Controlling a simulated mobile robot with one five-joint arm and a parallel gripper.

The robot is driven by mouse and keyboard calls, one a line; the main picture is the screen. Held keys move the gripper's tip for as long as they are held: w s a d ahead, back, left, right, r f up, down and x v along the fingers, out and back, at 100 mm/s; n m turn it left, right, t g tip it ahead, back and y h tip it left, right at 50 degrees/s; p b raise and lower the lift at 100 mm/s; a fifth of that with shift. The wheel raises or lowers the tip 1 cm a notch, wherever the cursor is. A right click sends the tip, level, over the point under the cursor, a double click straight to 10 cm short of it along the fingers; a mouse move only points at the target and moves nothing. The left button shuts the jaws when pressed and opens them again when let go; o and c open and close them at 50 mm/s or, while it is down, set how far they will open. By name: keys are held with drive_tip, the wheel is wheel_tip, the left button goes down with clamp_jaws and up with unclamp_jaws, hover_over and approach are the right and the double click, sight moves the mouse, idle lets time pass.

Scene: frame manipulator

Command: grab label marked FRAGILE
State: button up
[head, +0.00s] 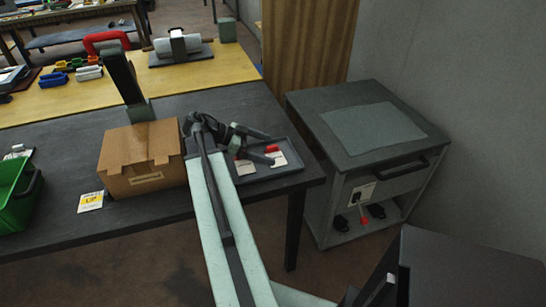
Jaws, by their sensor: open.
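Two small white labels with red marks lie in a dark grey tray (285,182): a left label (245,168) and a right label (278,160). Their print is too small to read, so I cannot tell which says FRAGILE. Another label, white and yellow (90,202), lies on the dark table left of the tray; its text is also unclear. My gripper (271,149) is over the tray with its two dark fingers spread, pointing right. It is empty, near the right label, and partly covers the view of the labels. I cannot tell its height above them.
A cardboard box (140,162) stands just left of the tray. A green bin (14,195) is at the table's left edge. A grey cabinet (365,165) stands to the right, across a gap. A yellow-topped table (75,100) with tools is behind.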

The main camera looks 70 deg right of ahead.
sight(275, 156)
drive_tip(key=x, duration=0.1)
drive_tip(key=b+x, duration=0.1)
drive_tip(key=x, duration=0.1)
drive_tip(key=shift+s+f, duration=0.15)
drive_tip(key=shift+f, duration=0.25)
drive_tip(key=shift+s+d+f+b, duration=0.1)
drive_tip(key=shift+s+d+b, duration=0.1)
drive_tip(key=shift+s+b, duration=0.15)
drive_tip(key=c, duration=1.2)
drive_tip(key=shift+r, duration=0.25)
wheel_tip(275, 156, up, 10)
drive_tip(key=p, duration=1)
